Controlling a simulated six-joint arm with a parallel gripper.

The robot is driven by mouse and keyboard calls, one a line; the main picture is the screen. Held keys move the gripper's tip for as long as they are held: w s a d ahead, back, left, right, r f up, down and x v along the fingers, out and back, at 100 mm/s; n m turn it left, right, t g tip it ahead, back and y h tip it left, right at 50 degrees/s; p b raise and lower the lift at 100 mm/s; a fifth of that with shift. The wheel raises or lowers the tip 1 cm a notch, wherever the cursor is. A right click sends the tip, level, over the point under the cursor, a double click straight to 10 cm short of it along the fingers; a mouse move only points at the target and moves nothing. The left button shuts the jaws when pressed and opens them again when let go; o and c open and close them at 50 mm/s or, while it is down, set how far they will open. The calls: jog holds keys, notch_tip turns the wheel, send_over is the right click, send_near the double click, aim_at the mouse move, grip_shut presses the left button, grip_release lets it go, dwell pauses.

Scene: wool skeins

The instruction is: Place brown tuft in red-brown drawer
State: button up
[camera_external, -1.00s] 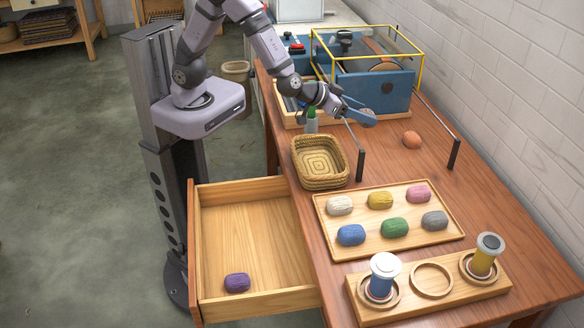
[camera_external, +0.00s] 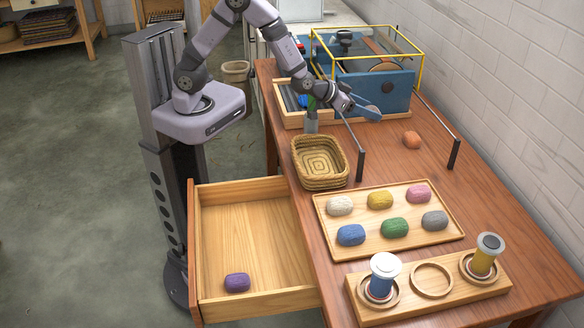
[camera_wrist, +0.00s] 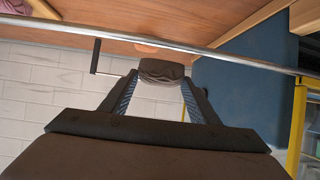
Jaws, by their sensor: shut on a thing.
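My gripper (camera_wrist: 160,82) is shut on the brown tuft (camera_wrist: 162,72), a dark brown bundle held between the fingertips in the wrist view. In the external view my gripper (camera_external: 352,104) is above the far part of the table, by the blue machine; the tuft cannot be made out clearly there. The red-brown drawer (camera_external: 192,250) stands pulled out from the table's left side, with a pale wooden inside. A purple skein (camera_external: 237,283) lies in its near left corner. My gripper is well away from the drawer, up and to the right.
A blue machine with a yellow frame (camera_external: 385,92) and metal rods stands close to my gripper. A wicker basket (camera_external: 322,183), a tray of several skeins (camera_external: 322,207) and a spool holder (camera_external: 405,312) are nearer. An orange-brown ball (camera_external: 411,139) lies on the table.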

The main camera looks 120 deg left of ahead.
aim_at(363, 144)
jog(key=shift+f, duration=4.9)
jog(key=shift+f, duration=0.2)
jog(key=o, duration=1)
jog(key=shift+r, duration=0.1)
